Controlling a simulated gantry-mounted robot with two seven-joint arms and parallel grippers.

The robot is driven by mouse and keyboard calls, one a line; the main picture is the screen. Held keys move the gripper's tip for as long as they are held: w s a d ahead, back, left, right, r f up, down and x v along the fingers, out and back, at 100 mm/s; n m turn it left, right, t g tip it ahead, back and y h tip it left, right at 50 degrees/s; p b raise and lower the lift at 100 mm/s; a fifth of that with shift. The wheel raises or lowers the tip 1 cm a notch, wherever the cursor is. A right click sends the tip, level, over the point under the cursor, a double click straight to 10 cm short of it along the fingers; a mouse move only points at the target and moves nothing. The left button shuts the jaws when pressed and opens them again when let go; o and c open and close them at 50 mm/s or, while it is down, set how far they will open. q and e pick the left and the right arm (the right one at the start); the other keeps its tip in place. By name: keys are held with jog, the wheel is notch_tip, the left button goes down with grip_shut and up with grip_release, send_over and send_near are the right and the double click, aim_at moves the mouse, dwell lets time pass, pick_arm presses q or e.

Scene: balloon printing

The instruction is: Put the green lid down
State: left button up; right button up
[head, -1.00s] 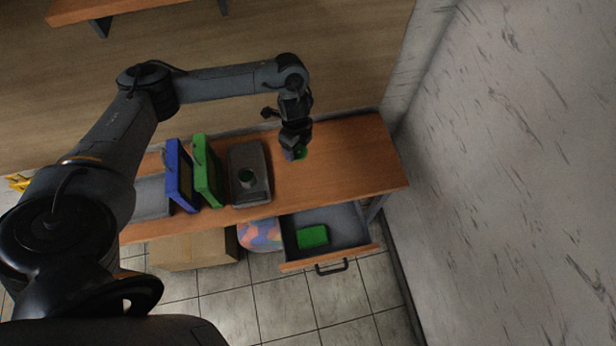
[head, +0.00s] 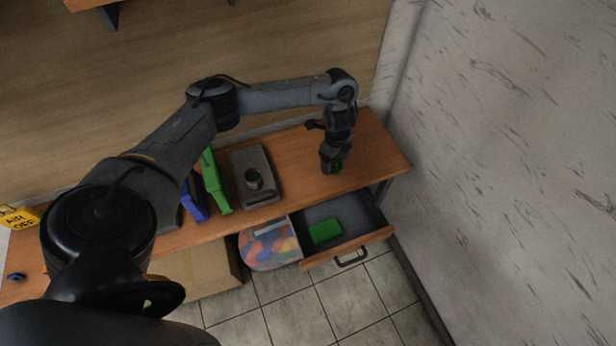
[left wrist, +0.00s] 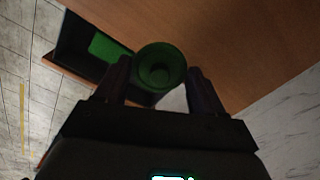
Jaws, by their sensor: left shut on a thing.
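The green lid (left wrist: 161,68) is a round cap with a raised ring, held between the two fingers of my left gripper (left wrist: 157,85) in the left wrist view. In the head view my left gripper (head: 333,170) is over the right part of the wooden table, and a bit of the green lid (head: 337,167) shows at its tips. I cannot tell whether the lid touches the tabletop. My right gripper is in neither view.
The table (head: 300,150) is clear around the gripper. Below, an open drawer (head: 352,222) holds a green block (head: 324,231).

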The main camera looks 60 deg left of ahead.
aim_at(306, 179)
pick_arm(q)
jog(key=s+a+f, duration=0.1)
jog(key=s+a+f+b, duration=0.1)
jog(key=s+f, duration=0.1)
jog(key=shift+s+a, duration=0.2)
jog(key=shift+s, duration=0.1)
jog(key=s+a+f, duration=0.2)
jog(key=s+a, duration=0.1)
jog(key=shift+s+f, duration=0.15)
jog(key=shift+s, duration=0.1)
jog(key=shift+f, duration=2)
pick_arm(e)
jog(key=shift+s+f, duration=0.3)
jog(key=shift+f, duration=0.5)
pick_arm(q)
jog(key=shift+f, duration=0.15)
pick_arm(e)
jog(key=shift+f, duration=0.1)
pick_arm(q)
jog(key=o, duration=1)
